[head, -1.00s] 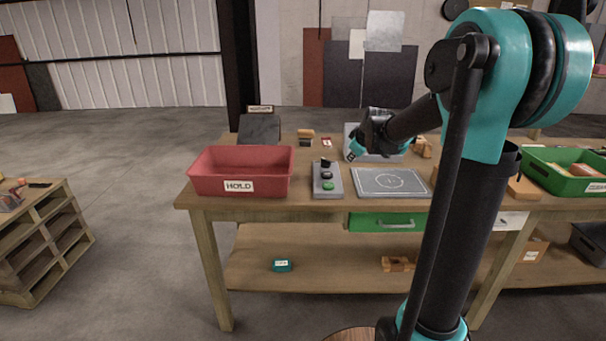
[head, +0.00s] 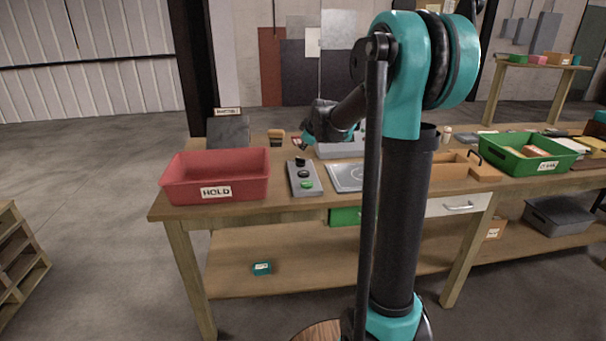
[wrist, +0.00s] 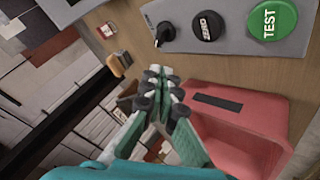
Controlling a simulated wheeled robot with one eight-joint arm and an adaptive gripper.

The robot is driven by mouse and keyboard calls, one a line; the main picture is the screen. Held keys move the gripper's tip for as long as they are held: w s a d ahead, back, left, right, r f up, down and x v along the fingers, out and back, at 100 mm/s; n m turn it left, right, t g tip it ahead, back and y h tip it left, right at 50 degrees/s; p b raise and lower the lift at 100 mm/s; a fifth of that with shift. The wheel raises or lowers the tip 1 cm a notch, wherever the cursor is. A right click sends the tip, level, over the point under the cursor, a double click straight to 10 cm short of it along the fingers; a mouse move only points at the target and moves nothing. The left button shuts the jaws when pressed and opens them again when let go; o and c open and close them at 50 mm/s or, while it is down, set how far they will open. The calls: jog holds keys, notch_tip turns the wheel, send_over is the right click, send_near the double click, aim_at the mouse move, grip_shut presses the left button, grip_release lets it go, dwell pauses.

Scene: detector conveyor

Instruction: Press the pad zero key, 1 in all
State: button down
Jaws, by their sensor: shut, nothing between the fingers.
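The grey key box (head: 292,183) lies on the bench between the red HOLD bin and the flat grey pad. It carries a black knob (head: 299,162), a black round key (head: 304,173) in the middle and a green key (head: 307,184) in front. In the wrist view the middle key reads ZERO (wrist: 208,25) and the green one reads TEST (wrist: 271,18). My gripper (head: 304,147) is shut and empty, beyond the box's knob end in the head view. In the wrist view its fingertips (wrist: 161,73) are apart from the ZERO key.
The red HOLD bin (head: 176,190) stands left of the box. The grey pad (head: 343,178) is to its right, partly behind my arm. A dark tilted panel (head: 228,131) stands at the back. A green bin (head: 510,166) is at the right.

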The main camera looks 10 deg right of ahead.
aim_at(304, 173)
jog(key=shift+f, duration=3.9)
jog(key=shift+f, duration=0.1)
jog(key=shift+f, duration=0.3)
jog(key=shift+f, duration=0.45)
jog(key=shift+r, duration=0.85)
jog(key=shift+r, duration=0.1)
jog(key=shift+r, duration=2.4)
